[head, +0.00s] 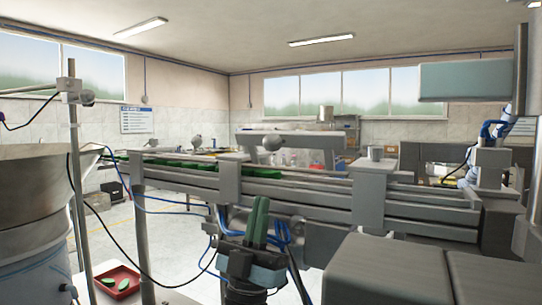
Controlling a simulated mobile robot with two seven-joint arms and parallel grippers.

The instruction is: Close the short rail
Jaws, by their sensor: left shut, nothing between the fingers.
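The grey feeder track (300,190) runs across the view from the bowl at left to the right, with green caps (200,166) lying along its left part. A short grey rail (305,141) with a round knob (272,142) on its front stands above the track, left of the centre post. Whether it is latched cannot be told. My left gripper (258,202) points up in front of and below the track, under the rail. Its green fingers are together and hold nothing. My right gripper does not show.
A large metal bowl (35,190) stands at left beside an upright pole (75,150). A red tray (117,281) with green caps lies at lower left. Blue hoses and black cables hang below the track. Grey clamp blocks (369,195) interrupt the track.

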